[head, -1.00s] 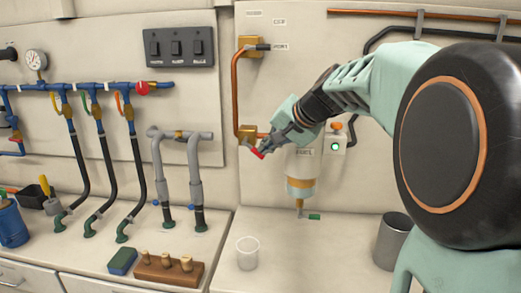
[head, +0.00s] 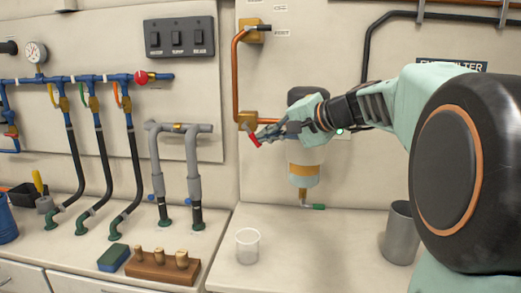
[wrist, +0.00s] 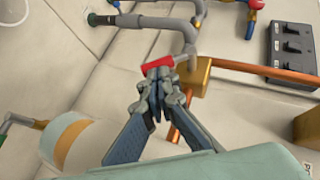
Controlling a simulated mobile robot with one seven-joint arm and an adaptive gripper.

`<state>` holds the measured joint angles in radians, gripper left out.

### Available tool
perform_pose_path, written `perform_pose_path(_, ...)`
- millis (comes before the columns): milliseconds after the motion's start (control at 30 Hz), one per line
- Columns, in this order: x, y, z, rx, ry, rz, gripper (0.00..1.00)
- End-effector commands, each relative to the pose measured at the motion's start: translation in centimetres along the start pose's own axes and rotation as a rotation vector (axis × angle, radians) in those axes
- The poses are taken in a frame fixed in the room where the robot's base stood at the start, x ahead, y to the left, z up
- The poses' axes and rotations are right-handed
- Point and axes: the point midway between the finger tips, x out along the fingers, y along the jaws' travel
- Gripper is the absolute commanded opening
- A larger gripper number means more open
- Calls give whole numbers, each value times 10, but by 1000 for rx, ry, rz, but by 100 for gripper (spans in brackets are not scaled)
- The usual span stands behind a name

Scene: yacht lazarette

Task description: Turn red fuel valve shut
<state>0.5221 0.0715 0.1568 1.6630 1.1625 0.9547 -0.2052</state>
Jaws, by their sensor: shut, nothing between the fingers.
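The red fuel valve handle (head: 254,140) hangs down and slightly right from a brass valve body (head: 247,120) on the back wall, at the lower end of a copper pipe. In the wrist view the red handle (wrist: 156,64) lies across just beyond my fingertips, left of the brass body (wrist: 197,76). My gripper (head: 264,136) reaches in from the right, beside the handle. In the wrist view my gripper (wrist: 158,73) is shut with nothing between its fingers. The tips are at the handle; I cannot tell whether they touch it.
A filter bowl (head: 304,172) with a green drain handle hangs under my wrist. An upper brass valve (head: 250,31) with a black lever is above. A clear cup (head: 248,246) and grey metal can (head: 401,232) stand on the counter. Pipes and hoses fill the left.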

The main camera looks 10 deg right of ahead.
Motion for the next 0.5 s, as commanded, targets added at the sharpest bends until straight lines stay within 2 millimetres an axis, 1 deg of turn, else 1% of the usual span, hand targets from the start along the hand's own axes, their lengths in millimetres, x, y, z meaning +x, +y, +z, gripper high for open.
perform_pose_path(33,5,10,3,12,0,-20,0)
perform_pose_path(500,14,16,10,154,-1,-227,0)
